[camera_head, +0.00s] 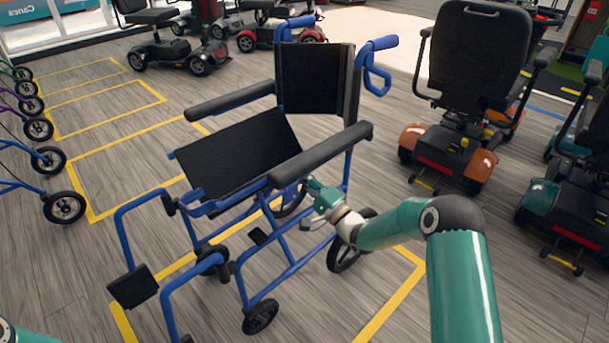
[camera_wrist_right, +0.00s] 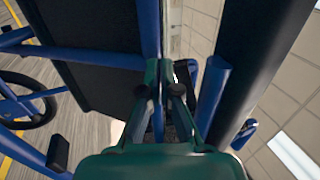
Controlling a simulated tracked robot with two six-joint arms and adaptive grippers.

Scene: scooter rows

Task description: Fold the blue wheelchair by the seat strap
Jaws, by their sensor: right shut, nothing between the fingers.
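The blue wheelchair (camera_head: 240,155) stands open in the head view, its black seat spread between the side frames. Its backrest (camera_head: 310,78) is upright. I cannot make out a separate seat strap. My right gripper (camera_head: 312,188) is below the armrest nearer to me, beside the seat's side edge. In the right wrist view, the gripper (camera_wrist_right: 165,72) is shut and empty, with blue tubes close on both sides and a dark panel to the left. I cannot tell whether it touches the frame. My left gripper is out of view.
A scooter with a black seat (camera_head: 478,55) stands at the right, and another scooter (camera_head: 575,190) at the right edge. Wheeled walkers (camera_head: 50,205) line the left edge. More scooters (camera_head: 175,40) stand behind. Yellow-marked floor (camera_head: 120,175) left of the wheelchair is clear.

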